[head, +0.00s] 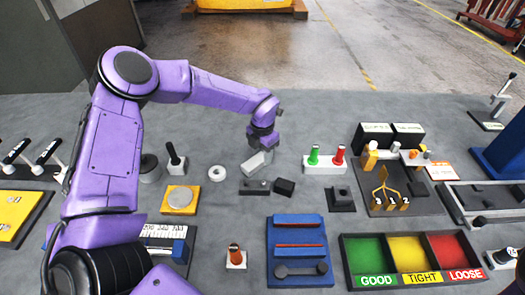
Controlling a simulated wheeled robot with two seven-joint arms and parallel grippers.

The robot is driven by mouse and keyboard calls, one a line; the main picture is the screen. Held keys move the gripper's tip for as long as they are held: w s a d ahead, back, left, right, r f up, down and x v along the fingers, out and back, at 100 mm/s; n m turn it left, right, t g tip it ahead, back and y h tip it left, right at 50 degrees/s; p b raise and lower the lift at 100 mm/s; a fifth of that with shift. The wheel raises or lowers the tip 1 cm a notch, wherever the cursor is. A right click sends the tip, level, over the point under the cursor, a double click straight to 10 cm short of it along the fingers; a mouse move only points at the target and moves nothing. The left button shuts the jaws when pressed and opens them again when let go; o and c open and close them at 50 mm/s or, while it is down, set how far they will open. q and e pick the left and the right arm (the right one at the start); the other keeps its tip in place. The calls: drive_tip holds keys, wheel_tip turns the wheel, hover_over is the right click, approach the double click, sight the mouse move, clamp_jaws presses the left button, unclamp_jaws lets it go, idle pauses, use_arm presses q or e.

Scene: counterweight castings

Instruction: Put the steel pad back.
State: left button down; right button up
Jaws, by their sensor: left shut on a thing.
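My left gripper (262,146) reaches in from the upper left and points down over the middle of the table. It is shut on a pale grey block (253,163), which looks like the steel pad. The block is tilted, and I cannot tell whether it touches the table. Just below it in the picture lie a dark grey flat block (255,187) and a smaller black block (284,187). The gripper hides part of the held block's upper end. My right gripper is not in view.
A white base with green and red handles (325,162) stands right of the gripper. A white ring (217,173) lies to its left. A blue fixture (298,250) and a tray (411,262) marked GOOD, TIGHT and LOOSE are in front. The table behind the gripper is bare.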

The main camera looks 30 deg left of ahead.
sight(262, 156)
use_arm(q)
drive_tip(key=c, duration=0.6)
unclamp_jaws()
drive_tip(key=shift+s+f, duration=0.1)
drive_tip(key=shift+r, duration=0.3)
wheel_tip(262, 156, up, 12)
drive_tip(key=b, duration=0.3)
drive_tip(key=shift+f, duration=0.15)
